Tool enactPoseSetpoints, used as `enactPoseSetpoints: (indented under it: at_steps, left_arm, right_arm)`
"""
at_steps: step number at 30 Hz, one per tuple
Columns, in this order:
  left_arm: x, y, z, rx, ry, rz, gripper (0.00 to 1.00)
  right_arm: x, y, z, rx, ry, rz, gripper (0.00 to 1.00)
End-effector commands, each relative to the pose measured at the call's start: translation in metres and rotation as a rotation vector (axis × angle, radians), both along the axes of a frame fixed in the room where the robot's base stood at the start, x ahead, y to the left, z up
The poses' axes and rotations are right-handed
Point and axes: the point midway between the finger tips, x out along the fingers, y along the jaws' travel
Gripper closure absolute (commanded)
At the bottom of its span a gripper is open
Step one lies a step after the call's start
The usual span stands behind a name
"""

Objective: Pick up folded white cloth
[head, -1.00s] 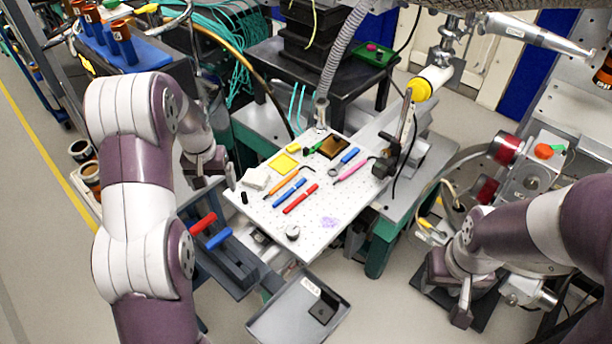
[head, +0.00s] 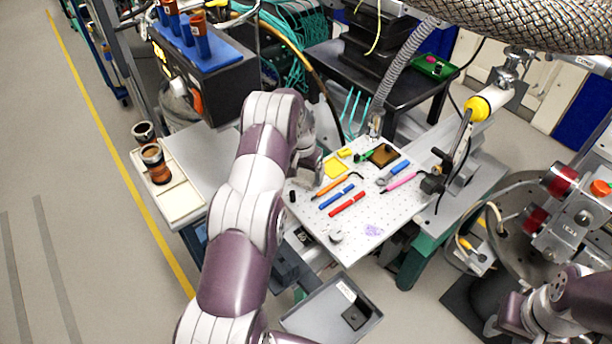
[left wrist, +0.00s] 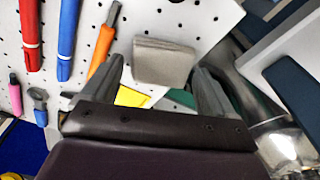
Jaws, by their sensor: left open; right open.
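The folded white cloth (left wrist: 163,62) shows as a small pale grey block on the perforated white board, in the upper middle of the left wrist view. My left gripper (left wrist: 158,78) is open, with one finger to each side of the cloth in that view. I cannot tell whether the fingers touch it. In the head view my left gripper (head: 307,172) is over the board's left corner and hides most or all of the cloth. My right gripper (head: 492,325) is low at the right, away from the board, open, and only partly in view.
The white board (head: 390,225) also holds an orange tool (head: 332,187), a blue pen (head: 336,197), a red pen (head: 347,204) and a yellow square (head: 335,168). A grey tray (head: 305,318) is below. A cream side tray (head: 178,203) stands at the left.

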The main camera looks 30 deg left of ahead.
Motion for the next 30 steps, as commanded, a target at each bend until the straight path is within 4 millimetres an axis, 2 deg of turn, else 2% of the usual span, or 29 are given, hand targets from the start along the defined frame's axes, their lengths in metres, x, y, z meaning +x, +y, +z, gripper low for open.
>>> enactPoseSetpoints:
  at_steps: [3,8,11,12,14,15,23,26,30]
  left_arm:
    - [0.001,0.0,-0.008,0.0,0.001,0.0,0.13]
    - [0.001,0.0,-0.009,0.0,0.0,0.0,0.13]
    - [0.001,0.0,-0.008,0.0,0.0,0.0,0.42]
    - [0.001,0.0,-0.008,0.0,0.0,0.0,0.55]
    - [0.001,0.0,-0.008,0.0,0.0,0.0,0.55]
    - [0.001,0.0,-0.008,0.0,0.0,0.0,0.6]
    - [0.001,0.0,-0.005,0.0,-0.001,0.0,0.6]
    - [0.001,0.0,0.003,0.001,-0.002,0.0,0.6]
    - [0.002,0.0,0.027,0.001,-0.004,0.0,0.6]
  right_arm:
    - [0.0,0.0,0.002,0.0,0.001,0.0,0.57]
    - [0.0,0.0,0.001,0.0,0.001,0.0,0.57]
    - [0.0,0.0,0.001,0.0,0.001,0.0,0.57]
    - [0.0,0.0,0.001,0.0,0.001,0.0,0.57]
    - [0.0,0.0,0.001,0.0,0.001,0.0,0.57]
    - [0.0,0.0,0.001,0.0,0.001,0.0,0.57]
    - [0.0,0.0,-0.001,0.0,0.001,0.0,0.57]
    - [0.0,0.0,-0.004,0.0,0.001,0.0,0.57]
    - [0.0,0.0,-0.012,0.0,0.001,0.0,0.57]
